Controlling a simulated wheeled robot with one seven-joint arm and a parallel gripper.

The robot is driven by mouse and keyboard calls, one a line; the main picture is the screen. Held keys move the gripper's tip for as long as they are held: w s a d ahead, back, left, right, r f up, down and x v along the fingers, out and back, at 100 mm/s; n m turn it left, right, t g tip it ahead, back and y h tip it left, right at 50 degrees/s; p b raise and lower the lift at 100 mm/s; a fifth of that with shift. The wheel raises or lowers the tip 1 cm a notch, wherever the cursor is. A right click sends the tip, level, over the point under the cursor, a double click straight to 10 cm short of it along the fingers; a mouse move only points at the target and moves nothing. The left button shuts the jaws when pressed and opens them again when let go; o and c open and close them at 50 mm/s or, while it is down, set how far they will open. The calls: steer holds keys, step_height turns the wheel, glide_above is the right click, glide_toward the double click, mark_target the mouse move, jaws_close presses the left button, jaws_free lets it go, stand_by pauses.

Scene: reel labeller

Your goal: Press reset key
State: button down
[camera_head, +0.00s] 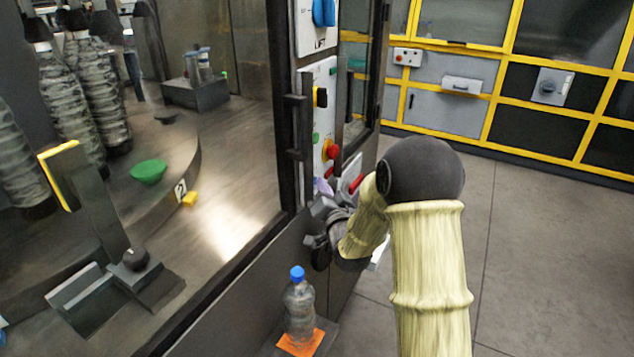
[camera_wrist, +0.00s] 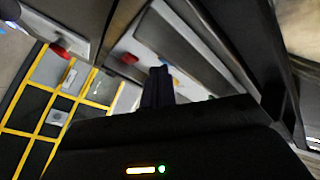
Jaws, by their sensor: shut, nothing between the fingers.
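The control panel (camera_head: 318,120) on the machine's door post carries a blue knob (camera_head: 323,12) above the word LIFT, a black-and-yellow switch (camera_head: 320,97), a small green key (camera_head: 316,138) and a red mushroom button (camera_head: 331,150) on yellow. I cannot read which one is the reset key. My gripper is by the lower part of the panel, its fingertips hard to make out in the head view. In the wrist view my gripper (camera_wrist: 157,82) is shut and empty, pointing toward a tilted grey panel with a red button (camera_wrist: 128,58).
A bottle with a blue cap (camera_head: 299,305) stands on an orange mat at the machine's foot, below my wrist. A glass door covers the machine at left, with a green bowl (camera_head: 149,171) inside. Yellow-framed cabinets (camera_head: 450,90) stand behind. The floor at right is clear.

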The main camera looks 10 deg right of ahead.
steer(key=shift+d, duration=0.1)
steer(key=shift+s+d+b, duration=0.4)
steer(key=shift+s+d, duration=0.1)
steer(key=shift+d, duration=0.1)
steer(key=s+d, duration=0.1)
steer(key=d, duration=0.1)
steer(key=s+d+b, duration=0.1)
steer(key=s+d, duration=0.1)
stand_by(0.5)
stand_by(0.4)
